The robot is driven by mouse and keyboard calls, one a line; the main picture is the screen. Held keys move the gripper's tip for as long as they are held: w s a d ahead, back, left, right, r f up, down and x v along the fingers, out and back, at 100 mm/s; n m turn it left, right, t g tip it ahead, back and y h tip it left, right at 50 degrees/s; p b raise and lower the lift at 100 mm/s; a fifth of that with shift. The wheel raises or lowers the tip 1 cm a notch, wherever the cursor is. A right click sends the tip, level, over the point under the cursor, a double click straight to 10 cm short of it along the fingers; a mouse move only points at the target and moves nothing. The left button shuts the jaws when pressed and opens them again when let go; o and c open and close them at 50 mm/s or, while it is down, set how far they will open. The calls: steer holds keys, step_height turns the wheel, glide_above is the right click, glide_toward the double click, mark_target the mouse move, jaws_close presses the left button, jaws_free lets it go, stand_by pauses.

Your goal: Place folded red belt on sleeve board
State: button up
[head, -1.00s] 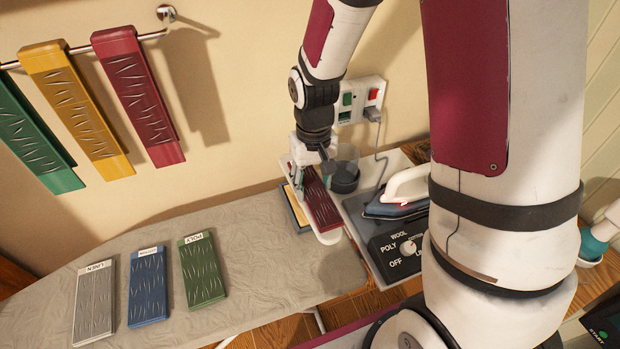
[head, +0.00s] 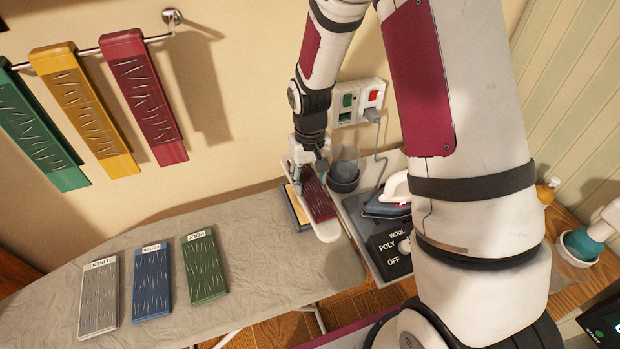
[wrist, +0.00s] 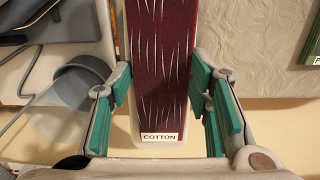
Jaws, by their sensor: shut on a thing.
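The folded red belt (head: 318,200) is a dark red strip with pale slits and a COTTON label, also seen in the wrist view (wrist: 160,70). It lies flat along the narrow white sleeve board (head: 328,233), whose pale rim also shows in the wrist view (wrist: 187,137). My gripper (head: 308,180) is low over the board's far end. In the wrist view its teal pads (wrist: 160,92) are at both long sides of the belt, near the label end. My gripper is shut on the belt. The belt's underside is hidden.
Grey, blue and green folded strips (head: 205,265) lie on the ironing board (head: 255,225) at left. An iron (head: 390,200), a clear cup (head: 344,172) and a control box (head: 385,258) stand right of the sleeve board. Green, yellow and red strips hang on a rail (head: 85,50).

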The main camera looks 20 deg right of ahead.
mark_target(310, 183)
steer(key=shift+f, duration=0.15)
steer(key=o, duration=1)
steer(key=shift+o, duration=0.2)
step_height(310, 183, up, 12)
steer(key=b, duration=0.2)
steer(key=s+r+t, duration=0.5)
steer(key=s+r, duration=1.2)
steer(key=s, duration=0.3)
steer(key=shift+r+t, duration=0.2)
steer(key=shift+t, duration=0.1)
